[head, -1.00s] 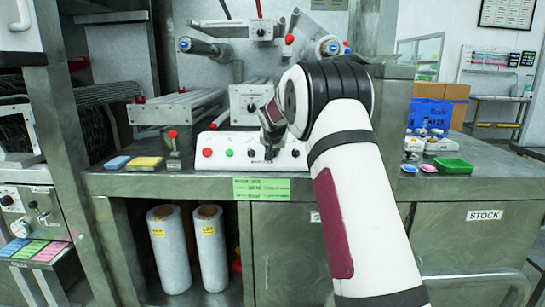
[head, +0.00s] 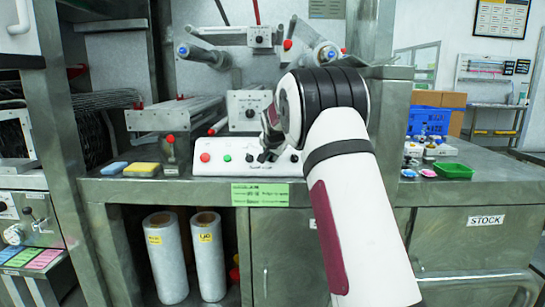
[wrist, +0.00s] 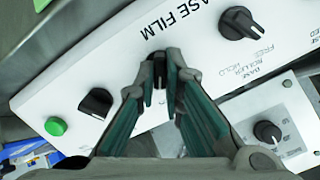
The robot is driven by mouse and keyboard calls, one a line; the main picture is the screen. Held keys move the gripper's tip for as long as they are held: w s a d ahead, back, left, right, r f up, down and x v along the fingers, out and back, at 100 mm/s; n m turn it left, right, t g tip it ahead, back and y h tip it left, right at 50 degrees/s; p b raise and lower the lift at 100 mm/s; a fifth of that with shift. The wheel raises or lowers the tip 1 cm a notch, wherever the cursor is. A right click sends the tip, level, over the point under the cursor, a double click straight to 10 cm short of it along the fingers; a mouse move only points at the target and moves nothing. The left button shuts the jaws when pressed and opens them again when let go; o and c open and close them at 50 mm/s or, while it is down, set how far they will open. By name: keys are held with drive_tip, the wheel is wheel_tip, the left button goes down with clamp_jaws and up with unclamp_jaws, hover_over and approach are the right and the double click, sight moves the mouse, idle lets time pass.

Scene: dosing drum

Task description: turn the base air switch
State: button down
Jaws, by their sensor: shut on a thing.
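The long white control panel (head: 214,157) stands on the bench, with its BASE FILM label showing in the wrist view (wrist: 130,60). My gripper (wrist: 169,62) is shut on a black knob (wrist: 174,58), the middle of three knobs in a row on this panel. The fingers cover most of this knob and any label under it, so I cannot read its name or setting. A black knob (wrist: 96,103) sits to its left, and another (wrist: 238,22), with ROLLER, FREE and HOLD text below, to its right. In the head view my gripper (head: 267,152) is partly hidden by my arm.
A green button (wrist: 55,126) and a red button (head: 205,157) sit on the panel's left. Blue (head: 114,168) and yellow (head: 142,169) pads lie left. A green tray (head: 453,171) stands right.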

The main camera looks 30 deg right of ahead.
drive_tip(key=shift+f, duration=0.15)
drive_tip(key=c, duration=1.7)
unclamp_jaws()
drive_tip(key=shift+s+a+r, duration=0.1)
drive_tip(key=shift+s+r, duration=0.05)
drive_tip(key=shift+r, duration=0.15)
drive_tip(key=v, duration=1.1)
drive_tip(key=shift+s, duration=0.2)
drive_tip(key=shift+a, duration=0.1)
